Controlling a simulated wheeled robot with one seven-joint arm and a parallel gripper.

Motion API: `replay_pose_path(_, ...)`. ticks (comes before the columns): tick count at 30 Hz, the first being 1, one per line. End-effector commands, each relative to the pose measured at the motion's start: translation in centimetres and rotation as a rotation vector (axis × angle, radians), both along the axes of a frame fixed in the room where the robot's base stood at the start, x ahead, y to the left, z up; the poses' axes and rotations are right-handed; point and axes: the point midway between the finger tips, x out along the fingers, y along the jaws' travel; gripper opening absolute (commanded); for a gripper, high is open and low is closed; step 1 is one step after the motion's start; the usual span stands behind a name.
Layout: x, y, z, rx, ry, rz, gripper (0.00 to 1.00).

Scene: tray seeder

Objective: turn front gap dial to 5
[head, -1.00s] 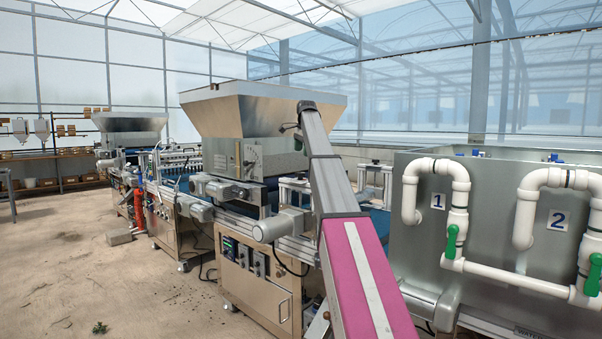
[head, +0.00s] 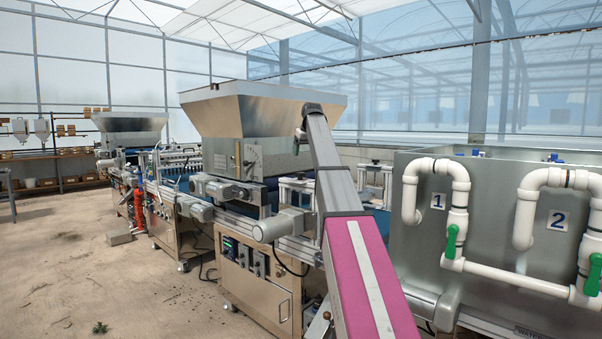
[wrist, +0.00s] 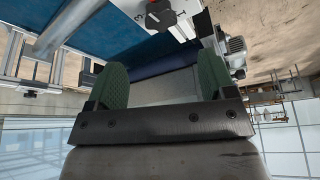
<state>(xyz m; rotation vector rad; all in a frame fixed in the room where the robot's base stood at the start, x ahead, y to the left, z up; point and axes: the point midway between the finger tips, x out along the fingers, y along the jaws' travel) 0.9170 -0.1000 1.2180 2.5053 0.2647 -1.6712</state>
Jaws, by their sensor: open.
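A dial with a dark knob and a red mark (wrist: 160,17) sits on a pale plate at the top of the wrist view.
The near hopper (head: 262,108) stands above a blue belt (wrist: 100,27). A motor (wrist: 235,45) is right of the fingers in the wrist view. A control box (head: 243,254) is below the machine. White pipes (head: 457,215) stand at right. Open floor (head: 80,260) lies left.

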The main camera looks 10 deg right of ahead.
Motion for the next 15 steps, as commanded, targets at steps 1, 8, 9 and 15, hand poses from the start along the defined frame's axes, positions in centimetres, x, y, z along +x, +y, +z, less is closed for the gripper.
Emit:
replay_pose_path(1,0.2,0.1,-0.6,0.001,0.001,0.000,0.77)
replay_pose_path(8,1.6,0.4,-4.1,0.001,0.003,-0.001,0.77)
replay_pose_path(9,1.8,0.5,-4.7,0.001,0.003,-0.001,0.77)
replay_pose_path(15,3.0,0.7,-7.6,0.001,0.003,-0.001,0.77)
